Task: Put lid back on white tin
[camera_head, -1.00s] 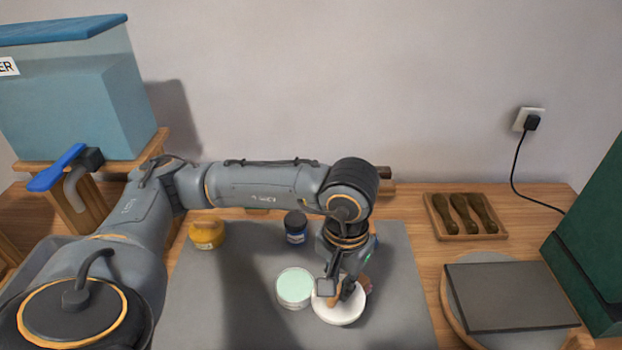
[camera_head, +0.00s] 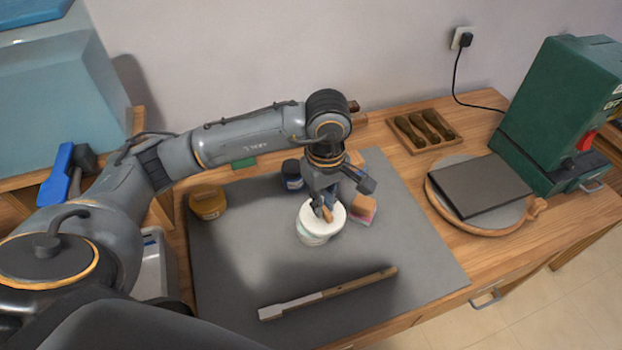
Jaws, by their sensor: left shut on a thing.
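The white tin (camera_head: 314,239) stands on the grey mat near the middle of the view. The round white lid (camera_head: 338,216) is over its top, covering the opening from this view. I cannot tell whether the lid rests fully on the rim or is held just above it. My left gripper (camera_head: 325,208) reaches down from above and is shut on the lid, at a small brownish knob on its top. The gripper hides part of the lid. My right gripper is not in view.
On the grey mat (camera_head: 400,250), a sponge (camera_head: 363,208) lies close right of the tin. A dark blue jar (camera_head: 292,175) stands behind, a yellow container (camera_head: 207,202) at left. A wooden-handled tool (camera_head: 330,292) lies in front. A round board (camera_head: 440,212) is at right.

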